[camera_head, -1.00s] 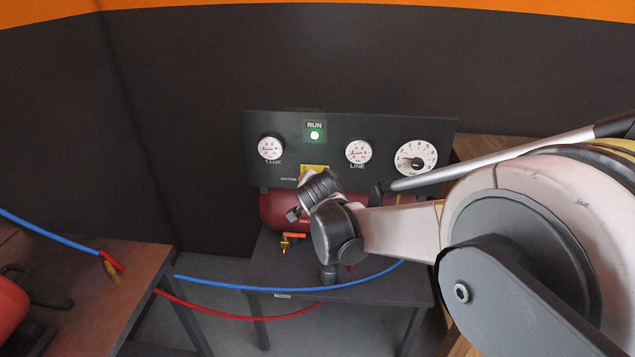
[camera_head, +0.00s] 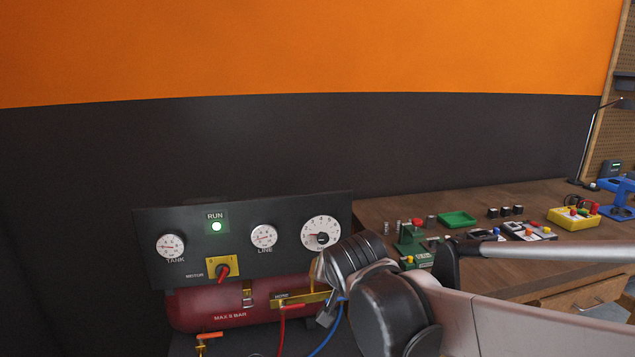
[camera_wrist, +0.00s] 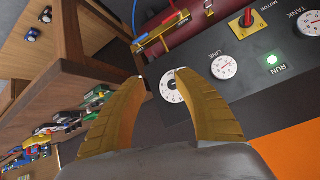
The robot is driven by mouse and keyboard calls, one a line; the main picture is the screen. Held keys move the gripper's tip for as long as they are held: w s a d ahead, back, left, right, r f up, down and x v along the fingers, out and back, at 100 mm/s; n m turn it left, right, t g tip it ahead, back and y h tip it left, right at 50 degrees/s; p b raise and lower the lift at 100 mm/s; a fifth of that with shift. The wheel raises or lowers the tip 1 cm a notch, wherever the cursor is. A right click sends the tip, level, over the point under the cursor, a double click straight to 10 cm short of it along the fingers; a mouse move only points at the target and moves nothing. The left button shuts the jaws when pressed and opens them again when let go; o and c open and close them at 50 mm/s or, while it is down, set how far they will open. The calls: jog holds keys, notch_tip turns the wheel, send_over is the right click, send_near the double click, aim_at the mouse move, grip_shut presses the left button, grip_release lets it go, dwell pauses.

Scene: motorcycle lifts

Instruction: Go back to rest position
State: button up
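My gripper (camera_wrist: 158,80) shows in the wrist view with its two yellow fingers spread apart and nothing between them. Beyond the fingertips is the black gauge panel of the compressor. In the head view my arm reaches in from the right, and its wrist end is in front of the panel's lower right corner; the fingers are hidden there. The panel (camera_head: 190,218) carries three dials, a lit green RUN lamp (camera_head: 217,227) and a yellow motor switch (camera_head: 222,268) with a red handle. The red tank (camera_head: 210,308) lies below it.
A wooden workbench (camera_head: 390,211) stands to the right of the panel. On it are a green tray (camera_head: 457,219), a yellow box (camera_head: 575,218) and several small parts. Red and blue hoses (camera_head: 330,332) hang by the tank. The wall above is clear.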

jog(key=s+d+f+n+g, duration=0.1)
jog(key=s+d+f, duration=0.1)
jog(key=s+d, duration=0.6)
jog(key=s+d+f+n+g+h, duration=0.1)
jog(key=s+d+f, duration=0.2)
jog(key=s+d, duration=0.5)
jog(key=s, duration=0.6)
jog(key=shift+s+d+f+g, duration=0.15)
jog(key=shift+s+g, duration=0.15)
jog(key=shift+s, duration=0.05)
